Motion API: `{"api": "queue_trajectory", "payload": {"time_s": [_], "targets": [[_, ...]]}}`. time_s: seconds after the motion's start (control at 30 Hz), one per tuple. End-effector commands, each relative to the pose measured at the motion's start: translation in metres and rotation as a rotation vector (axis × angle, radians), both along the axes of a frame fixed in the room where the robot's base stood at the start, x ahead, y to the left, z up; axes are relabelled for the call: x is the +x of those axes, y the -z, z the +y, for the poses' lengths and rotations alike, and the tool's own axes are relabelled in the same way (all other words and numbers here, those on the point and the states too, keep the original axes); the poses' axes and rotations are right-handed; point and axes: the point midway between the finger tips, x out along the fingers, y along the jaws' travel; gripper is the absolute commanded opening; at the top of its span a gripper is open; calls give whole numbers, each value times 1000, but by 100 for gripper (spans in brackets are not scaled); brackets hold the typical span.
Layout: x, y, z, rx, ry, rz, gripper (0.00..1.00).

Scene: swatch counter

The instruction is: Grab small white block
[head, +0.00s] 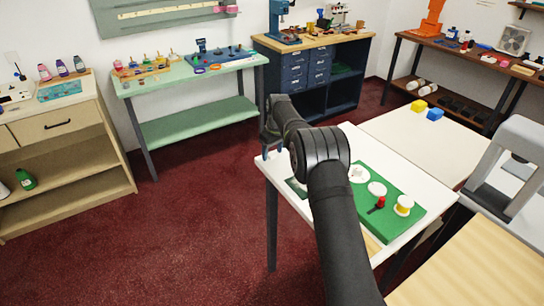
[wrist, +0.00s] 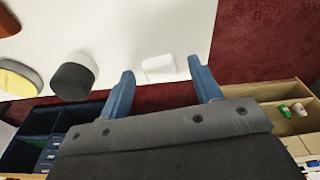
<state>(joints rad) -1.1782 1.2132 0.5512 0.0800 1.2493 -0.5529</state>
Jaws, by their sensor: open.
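The small white block (wrist: 158,68) lies on the white table top (wrist: 150,25) near its edge in the wrist view, pale against the pale surface. My gripper (wrist: 160,66) is open, with blue fingers to the left and right of the block in the picture. Nothing is visibly held, and I cannot tell how far the fingers are above the table. In the head view my gripper (head: 272,151) is at the left corner of the white table (head: 370,143). I cannot make out the block there; my arm covers part of the table.
In the wrist view a dark round object (wrist: 73,77) stands left of the block, and a yellow-and-white round object (wrist: 18,78) is farther left. A green mat (head: 400,196) with several items lies on the table. A yellow block (head: 419,106) and blue block (head: 435,114) sit beyond.

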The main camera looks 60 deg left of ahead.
Motion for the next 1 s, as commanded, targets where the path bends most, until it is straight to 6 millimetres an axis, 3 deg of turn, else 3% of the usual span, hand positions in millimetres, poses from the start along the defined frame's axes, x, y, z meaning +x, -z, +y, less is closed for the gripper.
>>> {"api": "queue_trajectory", "payload": {"time_s": [0.2,0.47,0.77,1.0], "targets": [[0,2,1,1,0,0,58],[0,2,1,1,0,0,11],[0,0,1,1,0,-1,10],[0,-21,1,3,-1,-2,10]]}}
